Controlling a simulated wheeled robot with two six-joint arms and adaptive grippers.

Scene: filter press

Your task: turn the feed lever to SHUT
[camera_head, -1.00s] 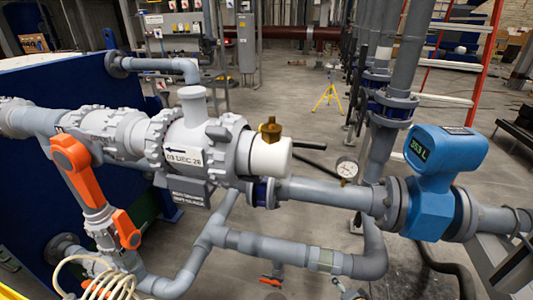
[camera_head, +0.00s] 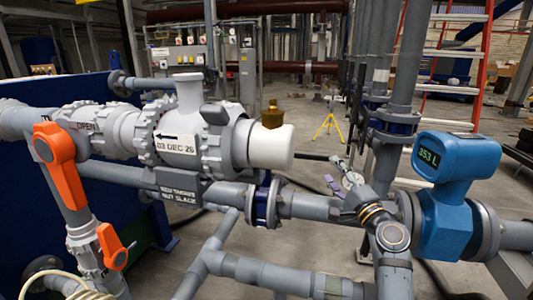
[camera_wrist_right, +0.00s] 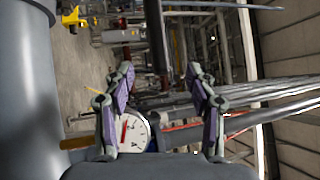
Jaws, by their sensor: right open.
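A large orange lever (camera_head: 60,165) slants downward at the left in the head view, beside a pipe marked OPEN (camera_head: 87,126). A smaller orange lever (camera_head: 112,246) sits below it. I cannot tell from the lettering which one is the feed lever. My right gripper (camera_head: 335,173) is open and empty, to the right of the white cylinder end and well away from both orange levers. My left gripper is not in view.

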